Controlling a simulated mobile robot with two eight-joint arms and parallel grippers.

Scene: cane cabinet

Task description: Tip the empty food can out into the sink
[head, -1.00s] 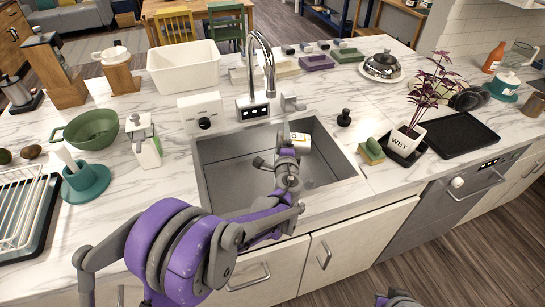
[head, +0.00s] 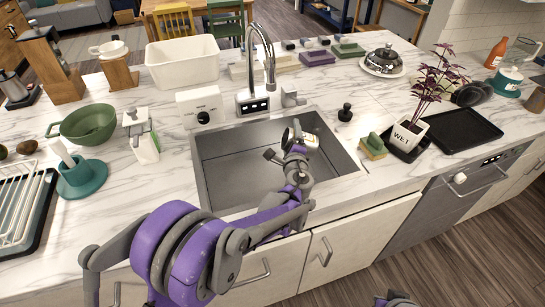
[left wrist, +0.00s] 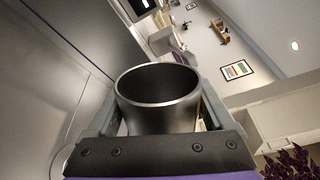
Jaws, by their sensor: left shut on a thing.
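The food can (head: 312,139), metal with a pale label, is above the right rear part of the sink (head: 225,178). My left gripper (head: 297,152) is shut on it and covers part of it. In the left wrist view the can (left wrist: 158,117) sits between the two fingers of my left gripper (left wrist: 160,120). Its round mouth is open, and its dark inside looks empty. The can looks tilted, but its exact angle is hard to tell. A small grey and purple part of mine, perhaps my right gripper (head: 395,300), shows at the bottom edge; its jaws are unclear.
The faucet (head: 268,60) stands behind the sink. A soap bottle (head: 141,137) and green colander (head: 88,124) are at left. A black stopper (head: 345,112), sponge (head: 374,146) and potted plant (head: 410,132) are at right. The sink floor looks clear.

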